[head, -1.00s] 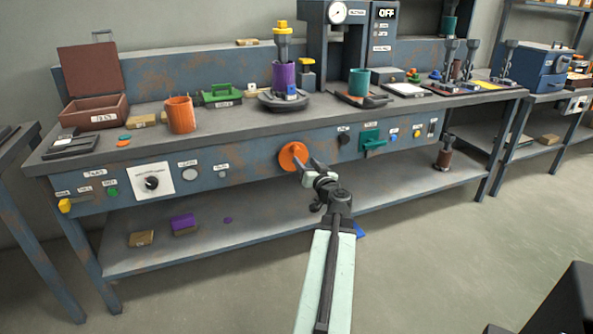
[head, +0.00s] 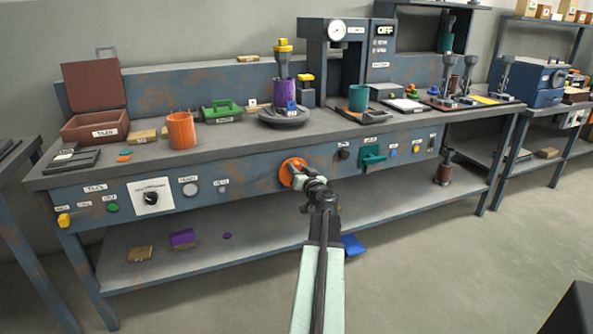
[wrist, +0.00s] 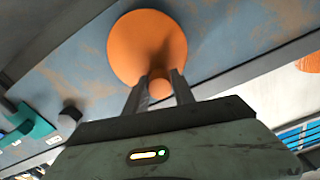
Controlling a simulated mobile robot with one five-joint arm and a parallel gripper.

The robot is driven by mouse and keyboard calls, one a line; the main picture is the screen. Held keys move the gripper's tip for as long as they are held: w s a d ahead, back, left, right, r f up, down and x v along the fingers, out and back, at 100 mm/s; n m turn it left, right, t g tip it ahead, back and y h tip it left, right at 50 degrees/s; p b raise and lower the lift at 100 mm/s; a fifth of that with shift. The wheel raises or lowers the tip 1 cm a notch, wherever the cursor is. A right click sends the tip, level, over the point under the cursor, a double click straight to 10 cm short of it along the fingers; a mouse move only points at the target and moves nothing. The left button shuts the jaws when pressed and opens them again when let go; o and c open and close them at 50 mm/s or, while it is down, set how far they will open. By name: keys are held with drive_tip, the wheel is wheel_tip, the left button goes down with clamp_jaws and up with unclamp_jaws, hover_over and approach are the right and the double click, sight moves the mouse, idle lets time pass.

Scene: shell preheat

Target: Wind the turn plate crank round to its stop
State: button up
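The turn plate crank, an orange disc (head: 287,172) with a small knob, is on the bench's front panel. In the wrist view the disc (wrist: 148,45) fills the top middle, its knob (wrist: 160,88) at its lower edge. My gripper (head: 296,177) is at the disc; in the wrist view its two fingers (wrist: 160,85) stand one on each side of the knob. Whether they press on it cannot be told. A dark round plate (head: 284,121), apparently the turn plate, sits on the bench above, carrying a purple cylinder (head: 284,93) with a yellow-topped tool.
Right of the crank are a dark knob (head: 344,153) and a teal handle (head: 373,158); the teal handle (wrist: 28,125) also shows in the wrist view. A white dial panel (head: 151,198) is at left. A blue piece (head: 352,245) lies below. Floor at right is clear.

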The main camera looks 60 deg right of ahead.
clamp_jaws()
drive_tip(key=shift+a, duration=0.1)
